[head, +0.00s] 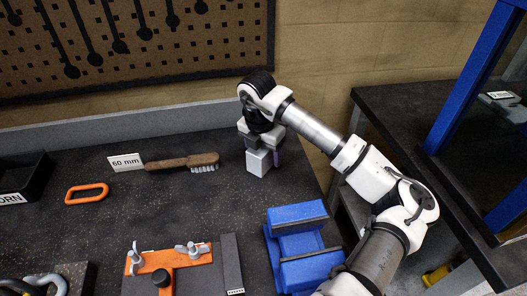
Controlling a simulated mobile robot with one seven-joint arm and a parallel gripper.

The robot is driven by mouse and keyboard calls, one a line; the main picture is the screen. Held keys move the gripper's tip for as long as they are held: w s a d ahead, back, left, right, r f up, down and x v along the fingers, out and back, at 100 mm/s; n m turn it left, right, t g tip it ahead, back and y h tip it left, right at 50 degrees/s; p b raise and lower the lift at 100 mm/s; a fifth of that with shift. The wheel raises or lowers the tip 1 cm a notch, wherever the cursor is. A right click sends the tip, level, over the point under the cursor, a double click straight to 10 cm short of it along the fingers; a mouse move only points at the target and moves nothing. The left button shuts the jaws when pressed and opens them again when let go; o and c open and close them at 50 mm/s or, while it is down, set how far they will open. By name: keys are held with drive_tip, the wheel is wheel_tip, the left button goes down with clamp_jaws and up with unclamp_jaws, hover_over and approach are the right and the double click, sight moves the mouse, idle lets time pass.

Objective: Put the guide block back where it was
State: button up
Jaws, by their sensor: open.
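A pale grey block (258,163), which looks like the guide block, stands upright on the dark bench (225,222) near its back right corner. My gripper (262,153) points down over the block from above. Its jaws are open, with the fingers around or just beside the block's upper part. The gripper body hides the block's top, and I cannot tell whether a finger touches it.
A wooden brush (182,162) and a "60 mm" card (126,162) lie to the left, with an orange ring (86,194) beyond. A blue vise (297,235) and an orange clamp fixture (166,259) sit in front. The bench between is clear.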

drive_tip(key=r, duration=0.4)
drive_tip(key=r+b, duration=0.1)
drive_tip(key=r, duration=0.3)
drive_tip(key=s+r+b, duration=0.1)
drive_tip(key=r, duration=0.3)
drive_tip(key=shift+s+a+r, duration=0.1)
drive_tip(key=shift+a+r, duration=0.05)
drive_tip(key=shift+a, duration=0.25)
